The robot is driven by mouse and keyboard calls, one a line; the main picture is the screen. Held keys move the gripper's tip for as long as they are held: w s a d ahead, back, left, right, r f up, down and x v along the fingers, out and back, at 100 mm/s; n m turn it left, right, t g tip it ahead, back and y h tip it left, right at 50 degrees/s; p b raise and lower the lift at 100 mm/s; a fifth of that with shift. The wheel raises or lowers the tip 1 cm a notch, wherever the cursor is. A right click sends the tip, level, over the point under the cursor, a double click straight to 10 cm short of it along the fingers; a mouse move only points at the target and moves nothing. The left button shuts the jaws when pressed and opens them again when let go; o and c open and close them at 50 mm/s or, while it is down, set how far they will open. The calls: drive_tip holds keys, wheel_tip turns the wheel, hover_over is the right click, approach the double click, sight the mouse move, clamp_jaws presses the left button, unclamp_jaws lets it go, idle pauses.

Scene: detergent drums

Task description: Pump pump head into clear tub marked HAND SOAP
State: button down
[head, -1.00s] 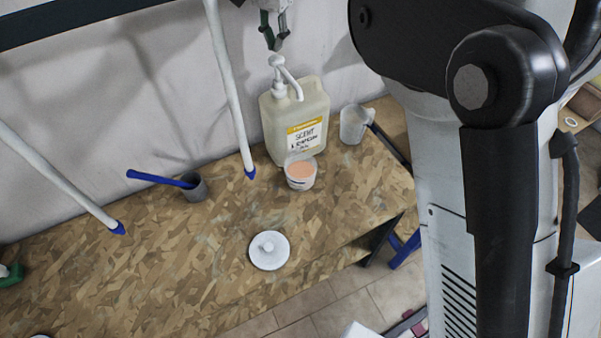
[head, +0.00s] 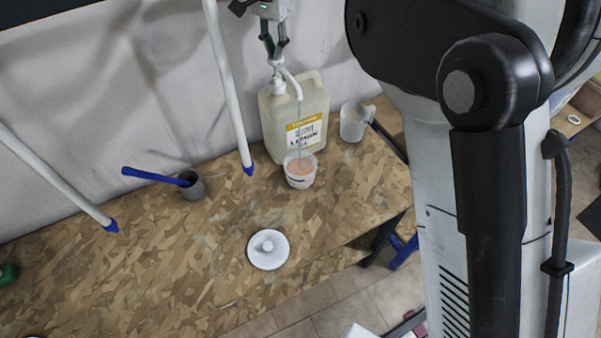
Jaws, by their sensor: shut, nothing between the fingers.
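A cream jug (head: 272,130) with a yellow-topped label reading SCENT LEMON stands upright at the back of the bench. Its white pump head (head: 287,74) has a spout that curves to the right. A pale stream (head: 299,118) runs from the spout down into a small clear tub (head: 299,180) just in front of the jug. The tub holds something peach-coloured; its marking is too small to read. My gripper (head: 275,62) is shut, pointing down, with its fingertips on top of the pump head.
A round white lid (head: 268,249) with a knob lies in front. A clear measuring jug (head: 354,121) stands right of the cream jug. A grey cup (head: 192,186) with a blue-handled tool (head: 150,176) is at left. White poles (head: 230,90) slant down nearby.

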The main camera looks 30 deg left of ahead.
drive_tip(key=shift+f+b, duration=0.75)
drive_tip(key=shift+f, duration=0.65)
drive_tip(key=shift+r, duration=0.2)
drive_tip(key=shift+r+p, duration=1.6)
drive_tip(key=shift+r, duration=1.55)
drive_tip(key=shift+f, duration=0.15)
